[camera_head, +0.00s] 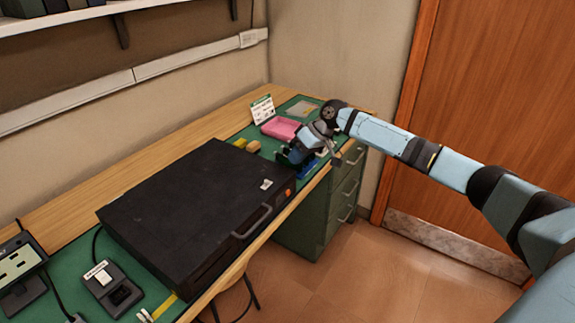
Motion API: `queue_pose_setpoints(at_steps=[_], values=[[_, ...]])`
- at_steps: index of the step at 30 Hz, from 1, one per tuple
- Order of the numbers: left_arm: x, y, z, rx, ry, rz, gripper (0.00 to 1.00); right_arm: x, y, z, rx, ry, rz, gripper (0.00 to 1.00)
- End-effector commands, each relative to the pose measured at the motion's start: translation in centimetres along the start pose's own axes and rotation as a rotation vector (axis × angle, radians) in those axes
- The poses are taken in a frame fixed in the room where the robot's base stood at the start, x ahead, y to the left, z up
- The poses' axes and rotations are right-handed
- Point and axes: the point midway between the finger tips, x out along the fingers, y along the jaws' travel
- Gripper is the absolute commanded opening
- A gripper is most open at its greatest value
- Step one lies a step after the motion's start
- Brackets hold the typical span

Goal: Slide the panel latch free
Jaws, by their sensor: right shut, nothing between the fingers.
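A large black case-like unit (195,210) lies flat on the green mat of the workbench. It has a grey bar handle (252,221) on its front side, and a small orange part (286,193) near its right front corner. I cannot tell which part is the panel latch. My right gripper (286,159) is shut and empty, low over the bench just past the right end of the black unit. Its fingertips are small and dark here, and whether they touch anything is unclear. My left gripper is not in view.
A pink tray (281,128) and a white sign card (262,109) stand behind my right gripper. A small yellow-tan item (253,146) lies beside the black unit. Grey devices (110,287) with cables sit at the front left. A wooden door (490,120) is at right.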

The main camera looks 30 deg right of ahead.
Motion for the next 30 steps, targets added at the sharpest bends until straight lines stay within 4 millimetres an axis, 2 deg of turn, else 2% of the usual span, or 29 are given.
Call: queue_pose_setpoints(at_steps=[3,9,30], values=[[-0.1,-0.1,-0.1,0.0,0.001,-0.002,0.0,-2.4,0.0,0.0,0.0,0.001,0.0,0.0],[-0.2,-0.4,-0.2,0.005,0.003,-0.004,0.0,-4.5,0.0,0.0,0.001,0.0,0.0,0.0],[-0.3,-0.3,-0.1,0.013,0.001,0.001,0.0,-4.9,0.0,0.0,0.001,0.001,-0.001,0.0]])
